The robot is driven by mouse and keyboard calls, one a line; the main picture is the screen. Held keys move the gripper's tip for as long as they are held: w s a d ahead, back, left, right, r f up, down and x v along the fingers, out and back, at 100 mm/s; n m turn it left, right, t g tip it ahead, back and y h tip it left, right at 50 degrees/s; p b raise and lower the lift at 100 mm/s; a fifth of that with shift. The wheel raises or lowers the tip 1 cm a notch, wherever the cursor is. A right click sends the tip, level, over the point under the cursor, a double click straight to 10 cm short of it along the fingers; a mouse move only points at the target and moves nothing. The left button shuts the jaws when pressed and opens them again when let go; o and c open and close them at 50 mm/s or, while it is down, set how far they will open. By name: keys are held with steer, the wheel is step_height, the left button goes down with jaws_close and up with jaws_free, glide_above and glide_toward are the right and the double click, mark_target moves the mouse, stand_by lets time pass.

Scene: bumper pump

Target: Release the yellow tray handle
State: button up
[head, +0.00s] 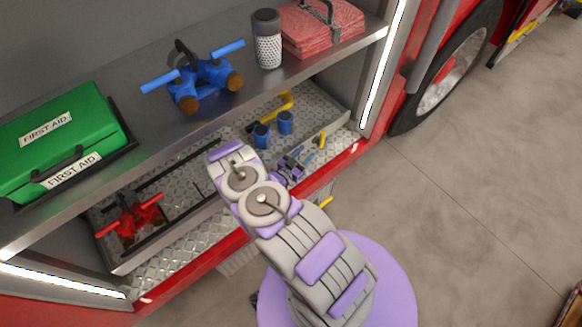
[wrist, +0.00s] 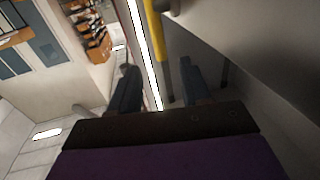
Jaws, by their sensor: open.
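A yellow bar, which looks like the tray handle (wrist: 153,35), stands upright in the upper middle of the wrist view. My gripper (wrist: 158,84) is open, with its two dark fingers apart. The bar shows in the gap between the fingers, beyond their tips; I cannot tell whether it touches either one. In the head view a short yellow piece (head: 322,140) shows at the front right of the metal tray (head: 185,172), close to my gripper (head: 305,163). My arm hides part of the tray's front.
The tray holds a red valve (head: 131,216) and blue fittings (head: 262,136). The shelf above carries a green first aid case (head: 62,142), a blue pump part (head: 197,83), a perforated cylinder (head: 267,42) and a folded red bundle (head: 322,27).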

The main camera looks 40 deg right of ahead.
steer(key=v, duration=0.8)
steer(key=shift+a+p, duration=0.3)
